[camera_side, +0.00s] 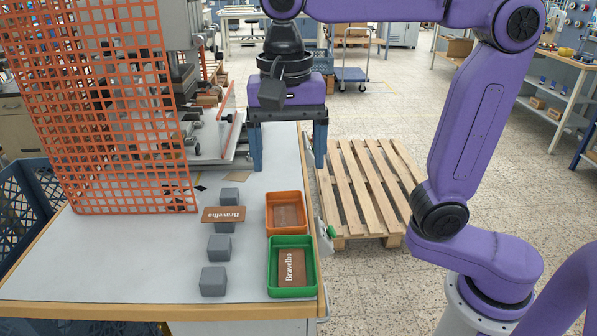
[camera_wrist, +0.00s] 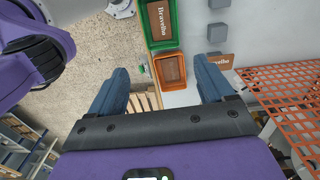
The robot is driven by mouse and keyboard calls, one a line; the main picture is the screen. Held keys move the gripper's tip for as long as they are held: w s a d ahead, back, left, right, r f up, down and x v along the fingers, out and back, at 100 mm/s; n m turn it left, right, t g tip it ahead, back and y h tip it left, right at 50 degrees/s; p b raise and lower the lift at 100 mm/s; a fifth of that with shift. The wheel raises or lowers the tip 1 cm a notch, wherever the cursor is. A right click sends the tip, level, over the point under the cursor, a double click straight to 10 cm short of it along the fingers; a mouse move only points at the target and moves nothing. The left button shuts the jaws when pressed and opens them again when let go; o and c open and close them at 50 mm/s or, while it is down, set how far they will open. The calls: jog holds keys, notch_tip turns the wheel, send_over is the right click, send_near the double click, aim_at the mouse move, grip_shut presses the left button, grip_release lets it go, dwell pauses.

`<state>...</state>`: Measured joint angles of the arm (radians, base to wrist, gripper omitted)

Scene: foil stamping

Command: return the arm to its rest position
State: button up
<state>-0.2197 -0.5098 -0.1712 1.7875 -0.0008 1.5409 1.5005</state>
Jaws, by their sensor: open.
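My gripper (camera_side: 288,150) hangs open and empty above the back right edge of the table, with its two blue fingers wide apart. An orange tray (camera_side: 271,229) holds a brown plate (camera_side: 287,216). In front of it a green tray (camera_side: 273,268) holds a brown plate lettered "Bravelho" (camera_side: 291,267). Another "Bravelho" plate (camera_side: 223,214) rests on grey blocks left of the trays.
Grey blocks (camera_side: 213,281) stand in a row on the white table (camera_side: 130,265). An orange mesh guard (camera_side: 100,110) stands at the left before the press (camera_side: 185,80). A wooden pallet (camera_side: 365,185) lies on the floor right of the table. A blue crate (camera_side: 30,195) is at far left.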

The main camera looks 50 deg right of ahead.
jog(key=s+d+f+n, duration=1.3)
jog(key=s+f+n, duration=0.2)
jog(key=n, duration=0.6)
jog(key=shift+d+f+y, duration=0.3)
jog(key=shift+d+f, duration=0.05)
jog(key=shift+d, duration=0.05)
